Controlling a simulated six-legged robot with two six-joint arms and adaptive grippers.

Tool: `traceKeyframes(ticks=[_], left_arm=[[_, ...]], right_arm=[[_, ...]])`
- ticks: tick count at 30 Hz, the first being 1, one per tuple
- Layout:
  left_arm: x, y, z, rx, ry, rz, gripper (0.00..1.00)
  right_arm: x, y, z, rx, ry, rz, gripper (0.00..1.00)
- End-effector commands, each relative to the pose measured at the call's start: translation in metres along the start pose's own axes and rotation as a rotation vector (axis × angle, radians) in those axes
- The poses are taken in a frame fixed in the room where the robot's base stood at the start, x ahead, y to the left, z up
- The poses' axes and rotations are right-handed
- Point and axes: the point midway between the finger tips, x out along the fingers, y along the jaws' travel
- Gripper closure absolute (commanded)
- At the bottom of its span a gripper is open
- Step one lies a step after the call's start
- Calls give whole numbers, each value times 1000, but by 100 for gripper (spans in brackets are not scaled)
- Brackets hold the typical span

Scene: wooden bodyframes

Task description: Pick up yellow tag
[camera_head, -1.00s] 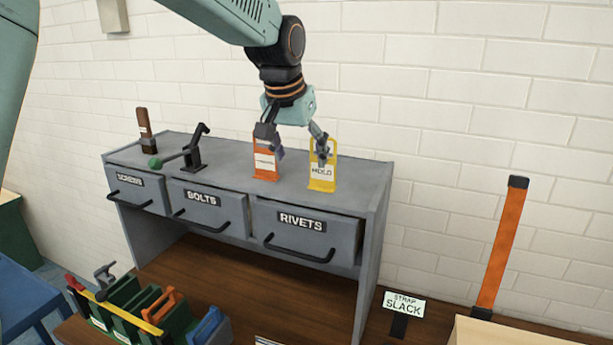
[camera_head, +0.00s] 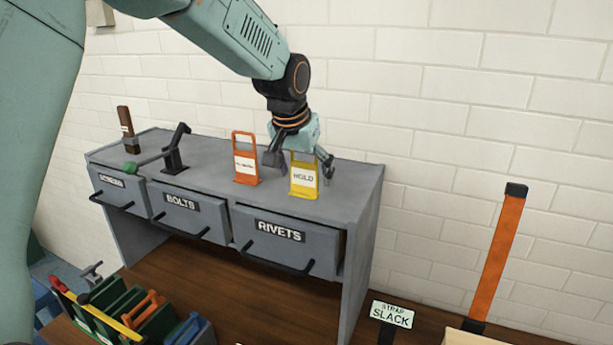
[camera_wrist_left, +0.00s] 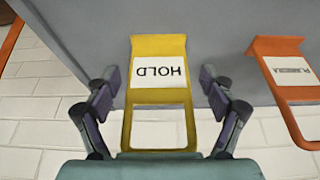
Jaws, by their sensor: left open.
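The yellow tag (camera_head: 303,179), with a white label reading HOLD, stands upright on top of the grey drawer cabinet, near its right end. My left gripper (camera_head: 301,168) comes down from above, open, with one finger on each side of the tag. In the left wrist view the yellow tag (camera_wrist_left: 158,90) shows between the two spread fingers of the left gripper (camera_wrist_left: 160,110), with gaps on both sides. My right gripper is not in view.
An orange tag (camera_head: 246,166) stands just left of the yellow one, close to a finger. The grey cabinet (camera_head: 340,187) has SCREWS, BOLTS and RIVETS drawers. A black stand with a green-tipped lever (camera_head: 174,150) is further left. A white brick wall (camera_head: 440,120) rises behind.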

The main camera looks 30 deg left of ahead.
Motion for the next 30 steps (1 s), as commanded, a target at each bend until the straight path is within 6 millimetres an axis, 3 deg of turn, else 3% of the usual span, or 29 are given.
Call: traceKeyframes(ticks=[19,26,30], left_arm=[[2,3,-2,0,-3,0,70],[2,3,-2,0,-5,0,71],[-10,3,-8,-1,0,-1,71]], right_arm=[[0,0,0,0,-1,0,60],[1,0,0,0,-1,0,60],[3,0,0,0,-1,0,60]])
